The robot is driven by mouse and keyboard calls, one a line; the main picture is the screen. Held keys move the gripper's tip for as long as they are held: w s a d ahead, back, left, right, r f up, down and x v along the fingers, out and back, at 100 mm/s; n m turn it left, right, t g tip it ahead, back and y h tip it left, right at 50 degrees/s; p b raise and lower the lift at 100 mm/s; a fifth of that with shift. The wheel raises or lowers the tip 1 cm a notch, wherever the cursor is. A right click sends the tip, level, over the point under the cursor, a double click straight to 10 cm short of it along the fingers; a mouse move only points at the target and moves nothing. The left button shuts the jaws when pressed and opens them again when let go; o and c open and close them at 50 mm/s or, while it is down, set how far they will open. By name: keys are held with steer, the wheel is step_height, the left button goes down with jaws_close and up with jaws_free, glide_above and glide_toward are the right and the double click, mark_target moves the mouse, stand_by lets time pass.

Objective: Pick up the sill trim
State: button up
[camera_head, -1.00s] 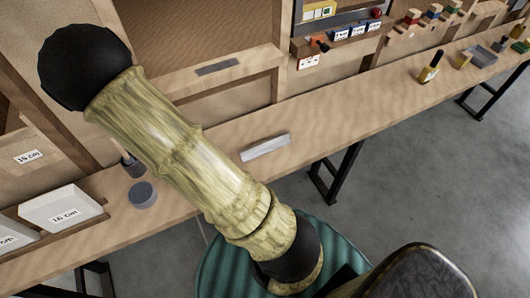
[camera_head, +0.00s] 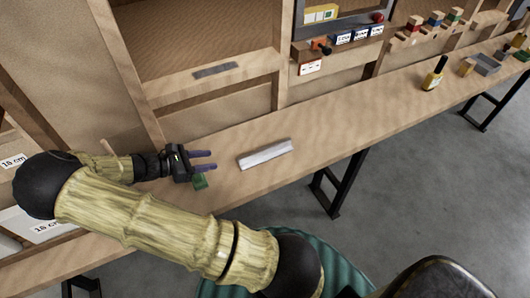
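A pale silver bar, which looks like the sill trim (camera_head: 265,154), lies flat on the wooden bench near its front edge. All of it shows, and nothing touches it. My gripper (camera_head: 202,161) is to the left of the bar, over the bench, its two purple fingers pointing right toward the bar's left end. The fingers are apart with nothing visible between them. A clear gap separates the fingertips from the bar. How high the gripper is above the bench is hard to tell.
A dark grey strip (camera_head: 215,69) lies on the ledge behind. White boxes (camera_head: 46,227) stand at left, partly behind my arm. A yellow bottle (camera_head: 435,72) stands farther right.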

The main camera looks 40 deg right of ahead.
mark_target(246, 156)
steer(key=x, duration=1)
steer(key=shift+s+d+f, duration=0.1)
steer(key=shift+d, duration=0.05)
steer(key=x, duration=0.6)
steer(key=shift+c, duration=0.2)
jaws_close()
